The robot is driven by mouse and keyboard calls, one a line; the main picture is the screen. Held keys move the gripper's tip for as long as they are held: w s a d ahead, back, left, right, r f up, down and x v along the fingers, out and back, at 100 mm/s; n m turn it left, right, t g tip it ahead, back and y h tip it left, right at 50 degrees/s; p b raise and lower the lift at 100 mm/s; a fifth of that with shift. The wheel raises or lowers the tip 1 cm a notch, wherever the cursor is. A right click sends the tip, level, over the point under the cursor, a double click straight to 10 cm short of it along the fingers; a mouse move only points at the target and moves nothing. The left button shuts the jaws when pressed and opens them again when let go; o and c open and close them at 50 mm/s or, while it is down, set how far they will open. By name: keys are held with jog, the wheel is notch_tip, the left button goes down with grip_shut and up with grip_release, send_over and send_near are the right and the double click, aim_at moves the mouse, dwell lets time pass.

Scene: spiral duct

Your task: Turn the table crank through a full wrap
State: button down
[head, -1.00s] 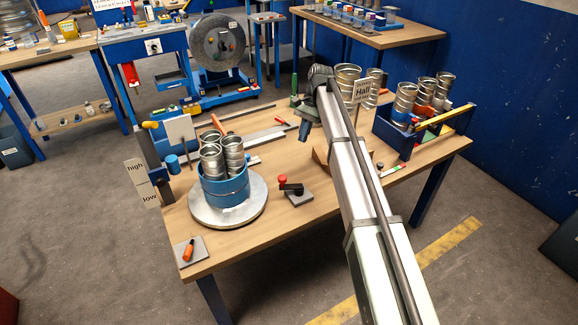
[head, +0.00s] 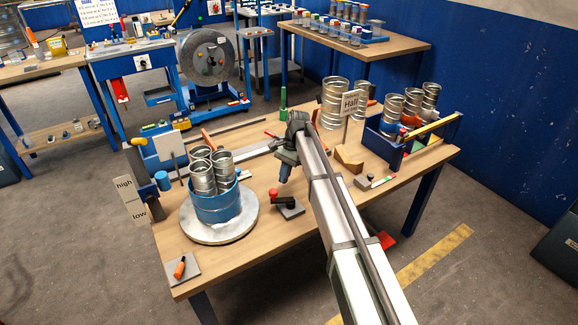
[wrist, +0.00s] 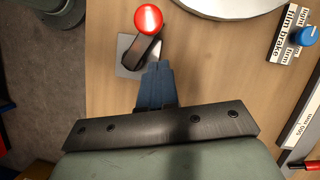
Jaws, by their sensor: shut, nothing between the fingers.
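The table crank (head: 287,203) is a dark arm with a red knob (head: 273,194) on a grey square plate, on the wooden table right of the turntable. In the wrist view the red knob (wrist: 148,19) sits at the top, with the crank arm (wrist: 146,48) running down from it. My gripper (head: 286,176) hangs above and behind the crank in the head view. Its fingers (wrist: 157,70) are shut and empty, pointing toward the crank and overlapping the plate's lower edge in the wrist view. Their height above the plate cannot be told.
A round grey turntable (head: 188,231) carries a blue tub (head: 216,208) of metal ducts.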

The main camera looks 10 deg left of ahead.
jog(key=shift+s+a, duration=0.25)
jog(key=shift+s, duration=0.35)
jog(key=shift+s+a, duration=0.25)
jog(key=shift+s, duration=0.35)
